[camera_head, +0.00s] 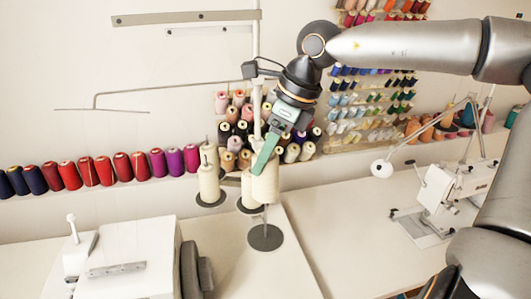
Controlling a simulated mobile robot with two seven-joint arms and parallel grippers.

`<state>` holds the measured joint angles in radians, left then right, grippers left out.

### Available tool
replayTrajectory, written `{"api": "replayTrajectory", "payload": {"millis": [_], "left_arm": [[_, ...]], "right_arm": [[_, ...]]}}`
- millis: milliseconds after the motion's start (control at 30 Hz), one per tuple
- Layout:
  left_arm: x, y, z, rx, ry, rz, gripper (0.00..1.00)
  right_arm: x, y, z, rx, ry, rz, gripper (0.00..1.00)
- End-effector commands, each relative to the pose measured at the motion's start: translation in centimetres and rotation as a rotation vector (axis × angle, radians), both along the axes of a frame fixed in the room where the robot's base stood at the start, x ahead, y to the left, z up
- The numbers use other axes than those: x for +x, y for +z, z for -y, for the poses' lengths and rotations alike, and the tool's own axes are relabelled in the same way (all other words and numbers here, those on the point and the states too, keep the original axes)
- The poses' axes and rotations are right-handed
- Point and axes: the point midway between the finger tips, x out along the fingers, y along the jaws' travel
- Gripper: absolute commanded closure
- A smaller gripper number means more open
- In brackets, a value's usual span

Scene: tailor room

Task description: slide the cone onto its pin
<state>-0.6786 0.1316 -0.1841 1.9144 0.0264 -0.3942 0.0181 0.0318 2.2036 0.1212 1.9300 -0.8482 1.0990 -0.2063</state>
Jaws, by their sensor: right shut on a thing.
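My right gripper (265,157) reaches down from the upper right, its green finger against a cream thread cone (266,185). It is shut on this cone, which hangs roughly upright above the front round disc (266,238) of the thread stand. A thin pin (266,214) shows between the disc and the cone's lower end. The cone is in line with the pin, but I cannot tell whether the pin is inside it. The finger hides part of the cone's top. My left gripper is not in view.
Another cream cone (208,183) stands on the stand's left disc, and one (247,193) is partly hidden behind the held cone. The stand's pole (256,40) rises behind. A white sewing machine (125,258) is at front left, another (465,185) at right.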

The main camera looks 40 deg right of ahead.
Motion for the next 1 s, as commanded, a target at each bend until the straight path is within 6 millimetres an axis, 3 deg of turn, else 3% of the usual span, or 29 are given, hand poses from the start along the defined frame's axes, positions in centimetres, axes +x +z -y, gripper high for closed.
{"api": "replayTrajectory", "payload": {"millis": [267, 1000], "left_arm": [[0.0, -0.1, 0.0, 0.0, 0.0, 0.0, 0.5], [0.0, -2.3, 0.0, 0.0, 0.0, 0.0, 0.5]], "right_arm": [[0.0, -0.1, 0.0, 0.001, 0.0, 0.001, 1.0], [0.0, -2.7, 0.0, 0.001, 0.0, 0.0, 1.0]]}}
